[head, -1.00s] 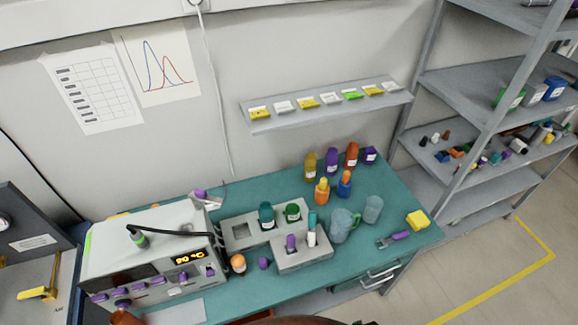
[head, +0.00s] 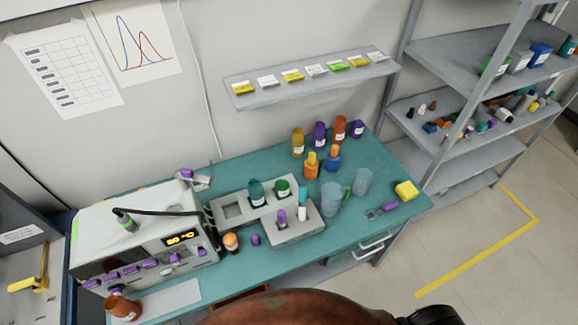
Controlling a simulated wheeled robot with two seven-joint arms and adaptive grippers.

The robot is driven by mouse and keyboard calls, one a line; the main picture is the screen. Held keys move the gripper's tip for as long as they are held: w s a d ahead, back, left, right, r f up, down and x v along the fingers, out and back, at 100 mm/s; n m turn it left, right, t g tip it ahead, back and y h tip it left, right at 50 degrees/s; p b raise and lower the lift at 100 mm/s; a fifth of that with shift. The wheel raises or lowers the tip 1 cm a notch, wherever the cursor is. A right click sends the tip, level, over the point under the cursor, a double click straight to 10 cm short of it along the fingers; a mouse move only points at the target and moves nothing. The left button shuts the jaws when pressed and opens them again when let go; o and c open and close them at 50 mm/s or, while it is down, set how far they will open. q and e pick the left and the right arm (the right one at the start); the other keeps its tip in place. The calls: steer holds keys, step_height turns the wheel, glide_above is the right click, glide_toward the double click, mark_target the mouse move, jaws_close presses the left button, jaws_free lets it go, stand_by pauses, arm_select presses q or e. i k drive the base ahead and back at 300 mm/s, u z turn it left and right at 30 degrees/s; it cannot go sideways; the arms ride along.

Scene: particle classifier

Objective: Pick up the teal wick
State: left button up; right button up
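A slim upright piece with a teal top and white lower part (head: 302,204) stands in the grey holder block (head: 296,232) on the teal bench; it looks like the teal wick. A similar purple-topped piece (head: 281,219) stands just left of it in the same block. A larger dark teal bottle (head: 256,194) and a green-capped bottle (head: 283,189) stand in the block behind. Neither of my grippers shows in the head view, and nothing touches the teal piece.
The instrument box (head: 140,235) fills the bench's left side. Two translucent beakers (head: 331,200) (head: 362,182) stand right of the holder, with orange and blue bottles behind. A wall shelf (head: 310,86) hangs above.

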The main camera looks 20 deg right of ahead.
mark_target(302, 190)
steer(key=u, duration=2.2)
steer(key=k, duration=0.65)
steer(key=z, duration=1.6)
